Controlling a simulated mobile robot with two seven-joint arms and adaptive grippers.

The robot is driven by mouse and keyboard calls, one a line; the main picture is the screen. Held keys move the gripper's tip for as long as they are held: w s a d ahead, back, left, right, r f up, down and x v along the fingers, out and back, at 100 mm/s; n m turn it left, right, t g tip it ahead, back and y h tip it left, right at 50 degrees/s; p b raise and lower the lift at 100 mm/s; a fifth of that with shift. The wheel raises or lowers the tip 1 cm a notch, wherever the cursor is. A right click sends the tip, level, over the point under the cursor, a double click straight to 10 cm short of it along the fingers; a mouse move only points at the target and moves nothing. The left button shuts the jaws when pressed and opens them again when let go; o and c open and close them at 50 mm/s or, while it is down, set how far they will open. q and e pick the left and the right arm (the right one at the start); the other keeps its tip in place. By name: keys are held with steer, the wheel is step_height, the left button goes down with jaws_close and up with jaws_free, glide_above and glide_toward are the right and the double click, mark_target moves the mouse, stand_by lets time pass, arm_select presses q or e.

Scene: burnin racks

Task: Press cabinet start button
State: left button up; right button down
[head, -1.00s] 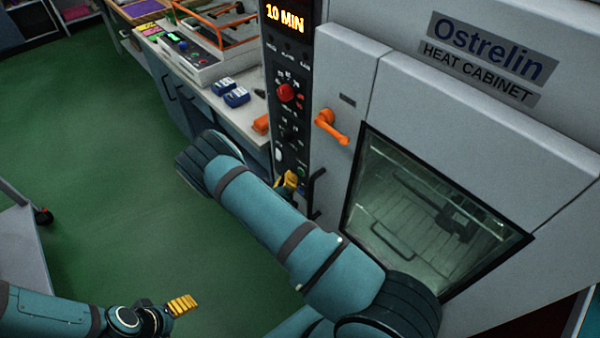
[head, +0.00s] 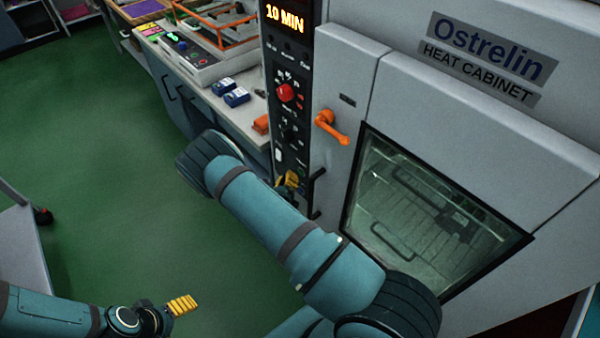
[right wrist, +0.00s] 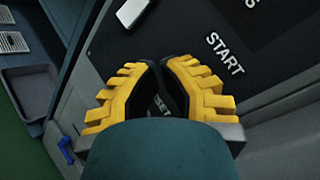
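The heat cabinet (head: 455,130) fills the right of the head view. Its black control panel (head: 291,62) carries a lit "10 MIN" display, a red knob (head: 286,92) and a dark knob below it. My right gripper (head: 290,180) is at the lower part of this panel. In the right wrist view its yellow fingers (right wrist: 160,72) are drawn together with nothing seen between them. The START label (right wrist: 225,54) lies just right of the fingertips, and a partly covered label ending in "SET" shows between the fingers. The start button itself is hidden in that view. My left gripper (head: 182,305) is low over the floor, away from the cabinet.
An orange door handle (head: 332,127) and a dark bar handle (head: 317,190) stick out near my right gripper. A white switch (right wrist: 131,12) is on the panel. A bench (head: 245,115) with blue boxes stands left of the cabinet.

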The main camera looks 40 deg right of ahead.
steer(key=shift+d, duration=0.1)
stand_by(0.5)
steer(key=shift+d, duration=0.3)
steer(key=shift+w+d, duration=0.1)
steer(key=shift+d, duration=0.35)
stand_by(0.7)
steer(key=shift+a, duration=0.85)
steer(key=shift+s+a, duration=0.15)
steer(key=shift+a, duration=1.15)
steer(key=shift+s+a, duration=0.15)
steer(key=shift+a, duration=1.1)
